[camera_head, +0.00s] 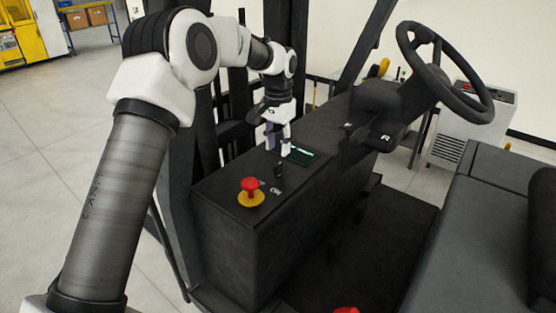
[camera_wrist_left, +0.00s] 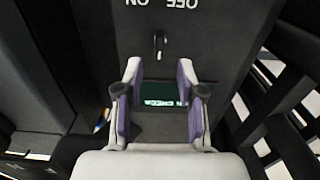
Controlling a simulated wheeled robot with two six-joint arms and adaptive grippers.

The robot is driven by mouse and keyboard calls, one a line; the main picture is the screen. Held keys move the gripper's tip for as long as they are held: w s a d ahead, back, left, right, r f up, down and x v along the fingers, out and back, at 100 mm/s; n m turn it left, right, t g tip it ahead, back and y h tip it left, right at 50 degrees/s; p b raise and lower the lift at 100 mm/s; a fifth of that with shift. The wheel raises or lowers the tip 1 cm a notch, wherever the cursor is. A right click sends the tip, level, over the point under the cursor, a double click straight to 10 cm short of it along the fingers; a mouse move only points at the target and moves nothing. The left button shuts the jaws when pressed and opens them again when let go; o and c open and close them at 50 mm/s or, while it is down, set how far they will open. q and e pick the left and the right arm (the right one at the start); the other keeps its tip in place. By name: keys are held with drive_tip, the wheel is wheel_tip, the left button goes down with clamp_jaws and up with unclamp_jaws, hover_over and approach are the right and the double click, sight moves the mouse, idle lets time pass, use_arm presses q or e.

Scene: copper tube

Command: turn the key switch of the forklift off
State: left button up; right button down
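The key switch (camera_head: 278,171) is a small dark key standing up from the black console (camera_head: 232,190) of the forklift. In the left wrist view the key (camera_wrist_left: 159,44) shows just beyond the fingertips, with upside-down OFF and ON labels past it. I cannot tell which label it points to. My left gripper (camera_head: 278,150) is above the console, behind the key in the head view. In the left wrist view its two fingers (camera_wrist_left: 159,70) are apart with nothing between them, and they do not touch the key. My right gripper is not in view.
A red emergency button on a yellow base (camera_head: 250,192) stands on the console near the key. A small dark green display (camera_head: 300,155) lies beside my gripper. The steering wheel (camera_head: 445,72) and black seat (camera_head: 440,225) are to the right. Black mast bars stand behind.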

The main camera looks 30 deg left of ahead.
sight(278, 165)
use_arm(q)
wheel_tip(278, 165, up, 6)
drive_tip(key=shift+f, duration=0.25)
idle(0.4)
